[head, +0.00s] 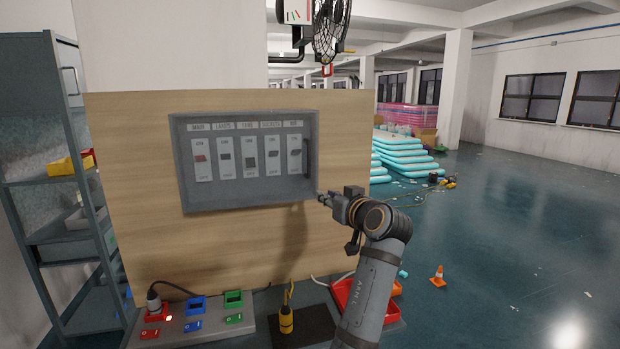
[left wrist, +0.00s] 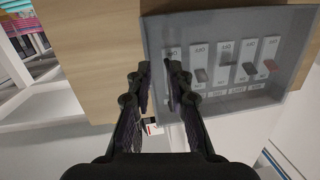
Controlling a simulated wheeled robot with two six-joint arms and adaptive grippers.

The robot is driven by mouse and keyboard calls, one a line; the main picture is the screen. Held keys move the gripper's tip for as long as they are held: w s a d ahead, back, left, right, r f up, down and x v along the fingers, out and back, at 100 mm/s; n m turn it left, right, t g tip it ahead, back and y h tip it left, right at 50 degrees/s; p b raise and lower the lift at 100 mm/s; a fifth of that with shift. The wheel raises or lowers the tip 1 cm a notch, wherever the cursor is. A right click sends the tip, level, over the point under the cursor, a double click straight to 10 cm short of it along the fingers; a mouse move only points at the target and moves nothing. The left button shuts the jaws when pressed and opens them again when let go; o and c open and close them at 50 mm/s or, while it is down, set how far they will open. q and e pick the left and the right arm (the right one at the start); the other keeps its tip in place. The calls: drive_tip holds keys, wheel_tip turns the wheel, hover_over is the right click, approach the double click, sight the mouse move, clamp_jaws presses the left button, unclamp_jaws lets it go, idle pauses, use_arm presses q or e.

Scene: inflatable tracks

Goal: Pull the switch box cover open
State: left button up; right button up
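The grey switch box (head: 245,203) is mounted on a wooden board and holds a row of labelled switches. Its see-through cover (head: 262,187) looks closed over them, with a dark upright handle (head: 306,157) near its right edge. My left gripper (head: 323,198) is just outside the box's lower right corner, below the handle. In the left wrist view the box (left wrist: 225,100) appears upside down, and the two fingers (left wrist: 157,78) stand apart with nothing between them. The right finger covers part of the box edge, and the handle is not clear there. My right gripper is not in view.
The wooden board (head: 150,240) stands behind the box. Below are a panel with coloured sockets (head: 195,325), a yellow plug (head: 287,320) and a red tray (head: 350,297). A metal shelf (head: 50,180) stands left. A fan (head: 331,30) hangs above. The floor at right is mostly free.

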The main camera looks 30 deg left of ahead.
use_arm(q)
drive_tip(key=n+y, duration=0.2)
approach(309, 173)
wheel_tip(309, 173, up, 5)
drive_tip(key=p+x, duration=0.1)
drive_tip(key=x, duration=0.2)
drive_tip(key=p+x, duration=0.2)
drive_tip(key=x, duration=0.1)
drive_tip(key=p+x, duration=0.2)
drive_tip(key=x, duration=0.2)
drive_tip(key=shift+w+f, duration=0.1)
drive_tip(key=shift+f, duration=0.2)
drive_tip(key=shift+w+a+f, duration=0.1)
drive_tip(key=shift+w+a, duration=0.05)
drive_tip(key=shift+a, duration=0.05)
clamp_jaws()
